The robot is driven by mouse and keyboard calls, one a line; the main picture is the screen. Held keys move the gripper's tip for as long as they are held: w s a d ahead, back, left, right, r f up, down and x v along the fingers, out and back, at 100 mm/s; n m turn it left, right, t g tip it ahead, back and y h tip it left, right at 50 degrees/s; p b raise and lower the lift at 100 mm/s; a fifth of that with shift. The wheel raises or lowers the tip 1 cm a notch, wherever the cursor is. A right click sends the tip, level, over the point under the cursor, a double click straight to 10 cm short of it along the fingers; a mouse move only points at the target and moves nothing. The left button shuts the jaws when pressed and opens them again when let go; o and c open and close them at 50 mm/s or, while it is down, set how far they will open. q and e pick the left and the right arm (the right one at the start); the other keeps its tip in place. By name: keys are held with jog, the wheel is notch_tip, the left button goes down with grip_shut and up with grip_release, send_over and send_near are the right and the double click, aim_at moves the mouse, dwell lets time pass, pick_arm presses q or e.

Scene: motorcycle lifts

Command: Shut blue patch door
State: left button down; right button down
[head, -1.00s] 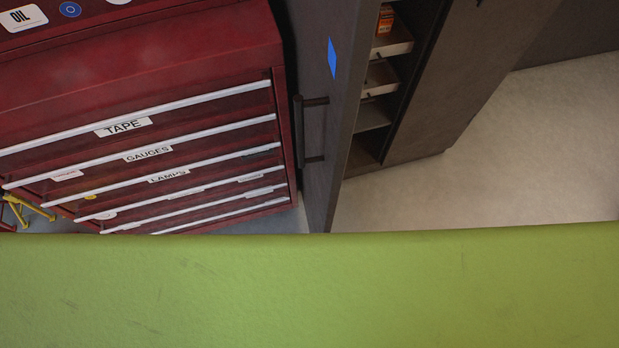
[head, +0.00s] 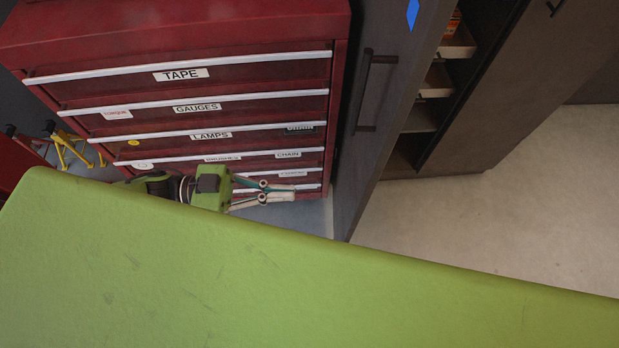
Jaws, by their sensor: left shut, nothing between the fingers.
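The grey door with the blue patch (head: 413,14) stands open in the head view, right of the red drawer cabinet. Its panel (head: 385,110) swings out toward me, with a dark bar handle (head: 366,92) on its left face. The top of the door is cut off by the picture edge. My left gripper (head: 288,191) is shut and empty. It points right, in front of the red cabinet's lower drawers, left of the door's lower end and apart from it. My right gripper is not in view.
The red cabinet (head: 180,30) has labelled drawers, all looking shut. Shelves (head: 437,80) with small items show behind the open door, beside another dark door (head: 520,100). Yellow stands (head: 68,148) are at left. The pale floor (head: 480,220) at right is clear.

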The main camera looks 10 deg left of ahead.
aim_at(361, 193)
pick_arm(q)
jog(key=b+x, duration=0.1)
jog(key=x, duration=1.2)
jog(key=shift+w+a+f, duration=0.1)
